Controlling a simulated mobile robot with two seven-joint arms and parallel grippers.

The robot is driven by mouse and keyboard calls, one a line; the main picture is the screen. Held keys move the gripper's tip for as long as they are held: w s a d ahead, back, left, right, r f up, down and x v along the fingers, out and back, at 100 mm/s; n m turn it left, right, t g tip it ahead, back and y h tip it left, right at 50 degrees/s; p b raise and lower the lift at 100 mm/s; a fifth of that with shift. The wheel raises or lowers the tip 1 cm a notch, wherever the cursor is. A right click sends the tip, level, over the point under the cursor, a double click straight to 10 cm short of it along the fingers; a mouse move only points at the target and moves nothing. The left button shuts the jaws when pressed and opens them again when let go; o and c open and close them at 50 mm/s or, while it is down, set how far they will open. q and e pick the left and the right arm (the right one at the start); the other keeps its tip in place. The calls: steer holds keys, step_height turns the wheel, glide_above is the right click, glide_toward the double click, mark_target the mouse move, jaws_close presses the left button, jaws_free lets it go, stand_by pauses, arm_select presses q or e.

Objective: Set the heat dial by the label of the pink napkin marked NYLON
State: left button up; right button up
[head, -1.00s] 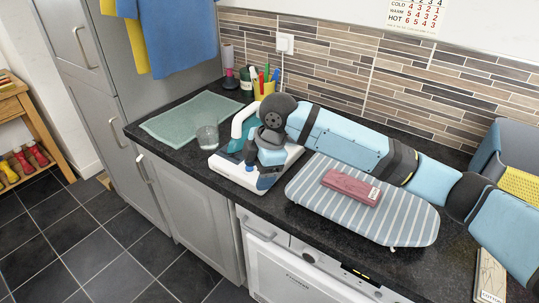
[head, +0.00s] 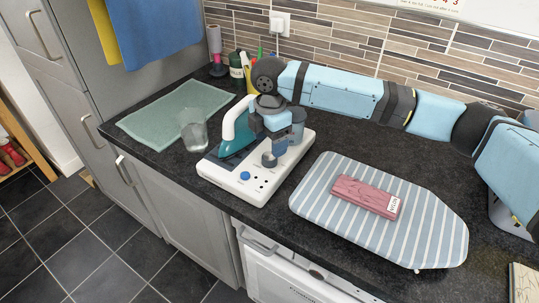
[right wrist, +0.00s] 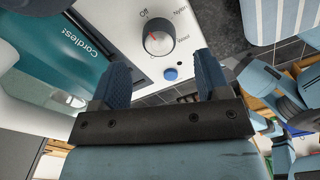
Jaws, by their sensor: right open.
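The pink folded napkin (head: 365,196) lies on the striped ironing board, with a small white label at its right end; the label is too small to read here. The teal iron (head: 238,132) rests on its white base (head: 236,181). In the right wrist view the round heat dial (right wrist: 158,37) sits on the white panel, its red mark pointing up-left, towards "Off". "Nylon" is printed to its upper right. My right gripper (head: 274,156) is over the base, open; its fingertips (right wrist: 163,62) are spread either side of the dial's near edge. Contact cannot be told. My left gripper is not shown.
A blue button (right wrist: 171,73) is close to the dial, between the fingers. A glass (head: 194,131) and a green mat (head: 175,115) lie left of the base. The ironing board (head: 440,232) is to its right. Dark counter is clear behind the board.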

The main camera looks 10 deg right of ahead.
mark_target(270, 156)
step_height(270, 156, down, 5)
steer(key=shift+f, duration=0.15)
steer(key=c, duration=0.9)
